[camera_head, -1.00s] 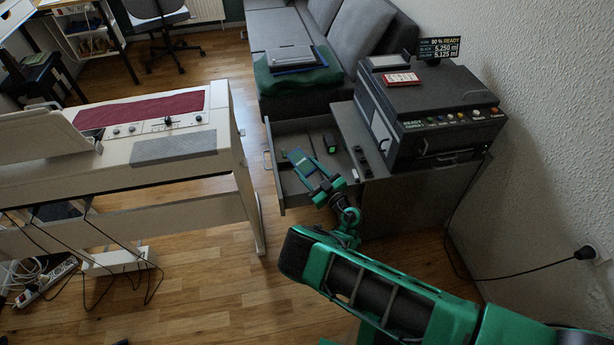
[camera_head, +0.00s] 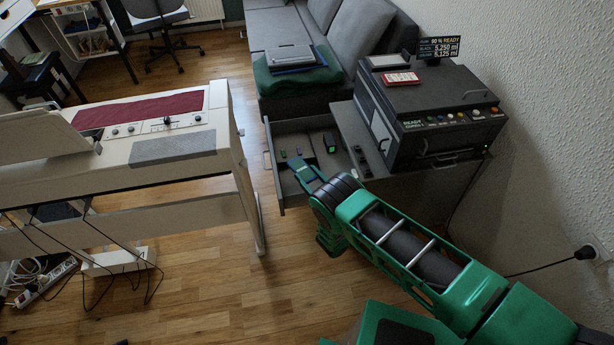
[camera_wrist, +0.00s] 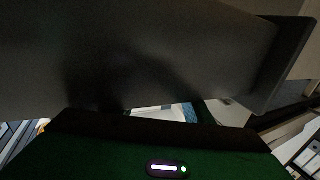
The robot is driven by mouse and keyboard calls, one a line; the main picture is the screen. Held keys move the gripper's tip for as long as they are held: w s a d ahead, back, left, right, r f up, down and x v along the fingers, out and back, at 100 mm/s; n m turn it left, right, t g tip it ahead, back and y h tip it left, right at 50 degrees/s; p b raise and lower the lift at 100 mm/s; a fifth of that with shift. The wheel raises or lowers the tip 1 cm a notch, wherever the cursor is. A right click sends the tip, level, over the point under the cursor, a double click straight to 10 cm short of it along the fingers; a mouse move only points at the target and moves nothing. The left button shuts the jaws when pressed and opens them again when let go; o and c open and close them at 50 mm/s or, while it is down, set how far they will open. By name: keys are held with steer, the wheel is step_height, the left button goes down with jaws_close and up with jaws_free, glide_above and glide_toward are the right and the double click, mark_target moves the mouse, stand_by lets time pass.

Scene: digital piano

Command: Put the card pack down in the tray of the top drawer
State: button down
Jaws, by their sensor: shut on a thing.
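The open drawer (camera_head: 285,126) extends leftward from the grey cabinet under the printer. My gripper (camera_head: 311,180) is at the drawer's near side in the head view, partly hidden by my own arm. It is shut on a flat blue-green thing that looks like the card pack (camera_head: 302,168), whose far end shows over the drawer. Whether the pack touches the drawer floor cannot be told. No separate tray stands out. The wrist view shows a big dark grey surface close up, and the pack is not clearly seen there.
A dark block with a green face (camera_head: 330,143) and small items (camera_head: 298,151) lie in the drawer. The printer (camera_head: 430,110) stands on the cabinet at right. The piano (camera_head: 180,145) is at left, with bare floor (camera_head: 215,270) between it and my arm.

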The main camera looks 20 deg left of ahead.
steer(key=shift+d+f, duration=0.15)
steer(key=shift+f, duration=0.15)
